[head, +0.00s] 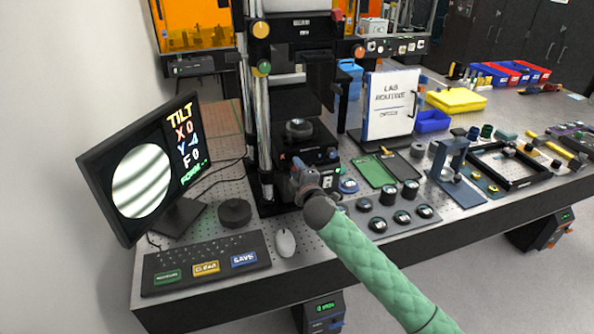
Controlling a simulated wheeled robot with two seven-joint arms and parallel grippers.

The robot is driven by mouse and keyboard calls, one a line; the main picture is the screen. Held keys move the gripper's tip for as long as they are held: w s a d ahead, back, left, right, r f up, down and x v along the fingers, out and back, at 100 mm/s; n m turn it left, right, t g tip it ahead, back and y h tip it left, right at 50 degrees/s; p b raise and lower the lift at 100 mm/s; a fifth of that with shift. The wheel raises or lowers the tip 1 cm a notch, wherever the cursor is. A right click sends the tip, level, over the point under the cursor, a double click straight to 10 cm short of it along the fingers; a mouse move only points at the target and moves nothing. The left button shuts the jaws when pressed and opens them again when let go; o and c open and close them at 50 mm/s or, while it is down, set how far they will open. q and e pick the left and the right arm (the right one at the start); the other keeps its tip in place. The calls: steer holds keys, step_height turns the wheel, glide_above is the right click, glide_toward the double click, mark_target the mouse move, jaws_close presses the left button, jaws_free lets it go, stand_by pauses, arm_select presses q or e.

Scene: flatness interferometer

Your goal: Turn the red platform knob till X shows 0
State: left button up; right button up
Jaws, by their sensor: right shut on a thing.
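The monitor (150,165) at the left shows fringes in a round field beside the word TILT. Its X line (185,132) reads 0, the Y line reads what looks like -4, and the F line reads 0. The interferometer platform (318,146) stands at the foot of the column, with a dark round part on top. My right gripper (298,172) is at the platform's front and is shut on the red platform knob, which it almost wholly hides. My left gripper is not in view.
A keyboard (205,264), a white mouse (285,243) and a dark round puck (234,212) lie left of my right arm. Several small round parts and a green tray (375,172) lie to its right. A white lab binder (390,105) stands behind.

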steer(key=o, duration=1)
steer(key=shift+b+v, duration=0.6)
steer(key=shift+v, duration=0.45)
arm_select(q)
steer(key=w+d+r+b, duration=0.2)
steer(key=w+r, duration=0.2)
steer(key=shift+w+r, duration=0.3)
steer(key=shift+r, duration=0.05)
arm_select(e)
steer(key=shift+v, duration=2.9)
